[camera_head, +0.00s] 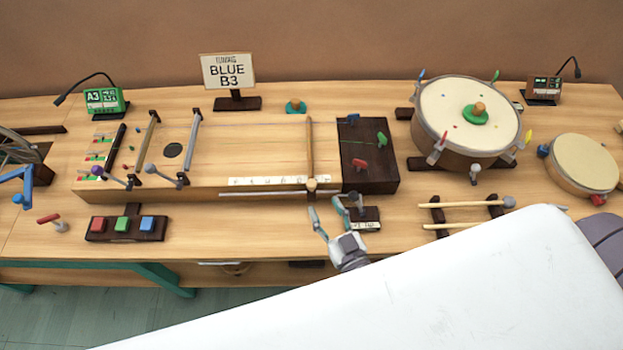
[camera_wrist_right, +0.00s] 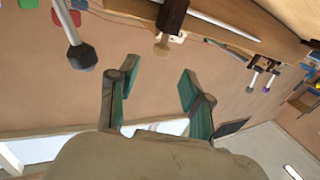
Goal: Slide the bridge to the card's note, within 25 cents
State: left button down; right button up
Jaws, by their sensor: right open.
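The card (camera_head: 228,70) at the back reads "BLUE B3". The wooden string box (camera_head: 250,150) lies mid-table, with a thin bridge bar (camera_head: 309,150) across its right part and a pale knob (camera_head: 311,184) at the bar's front end. A pale scale strip (camera_head: 265,181) runs along its front. A blue peg (camera_head: 353,118) stands on the dark end block, with a bluish string leading left. My right gripper (camera_head: 327,208) is open just in front of the knob, apart from it. Its two green-padded fingers (camera_wrist_right: 155,90) are empty in the right wrist view. My left gripper is out of view.
A green tuner (camera_head: 103,100) reading A3 stands at the back left. A small labelled stand (camera_head: 365,218) is right beside my right gripper. Red, green and blue buttons (camera_head: 124,226) sit front left. Drumsticks on a rack (camera_head: 465,204) and a large drum (camera_head: 450,108) are to the right.

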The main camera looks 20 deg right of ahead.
aim_at(313, 188)
jog(key=w, duration=0.5)
jog(key=w+a+p, duration=0.1)
jog(key=w, duration=0.2)
jog(key=shift+w+f, duration=0.1)
jog(key=shift+w, duration=0.05)
jog(key=shift+c, duration=0.3)
grip_shut()
